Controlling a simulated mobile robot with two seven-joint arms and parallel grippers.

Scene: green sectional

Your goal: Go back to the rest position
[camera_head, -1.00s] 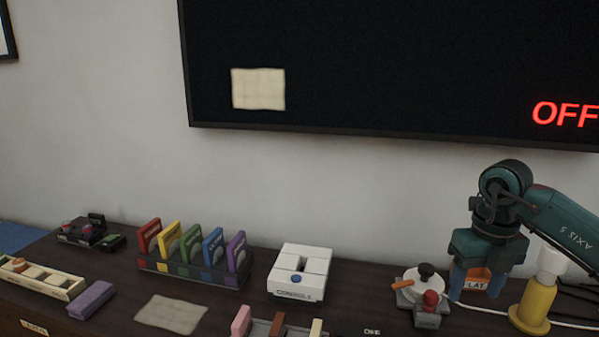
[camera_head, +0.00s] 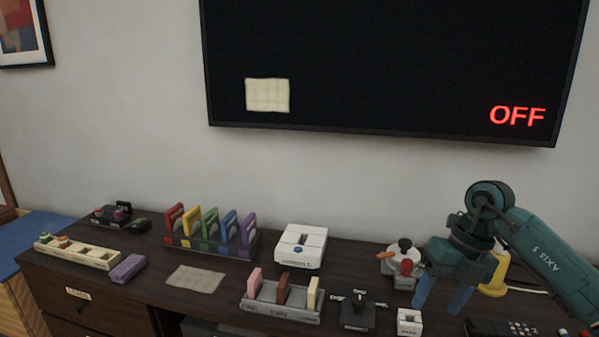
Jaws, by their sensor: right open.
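My right gripper (camera_head: 441,293) is at the right of the head view, in front of the device with the orange lever. Its two blue fingers are apart and nothing is between them. The teal right arm (camera_head: 545,262) comes in from the right edge. The gripper hangs over the dark dresser top (camera_head: 225,297), and I cannot tell its exact height. My left gripper does not show.
On the dresser stand a rack of coloured pieces (camera_head: 208,237), a white console (camera_head: 301,246), a grey tray (camera_head: 281,312), a black knob box (camera_head: 358,313), a purple block (camera_head: 127,268), the orange-lever device (camera_head: 401,262) and a yellow-based lamp (camera_head: 493,276). A screen reading OFF (camera_head: 390,60) hangs behind.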

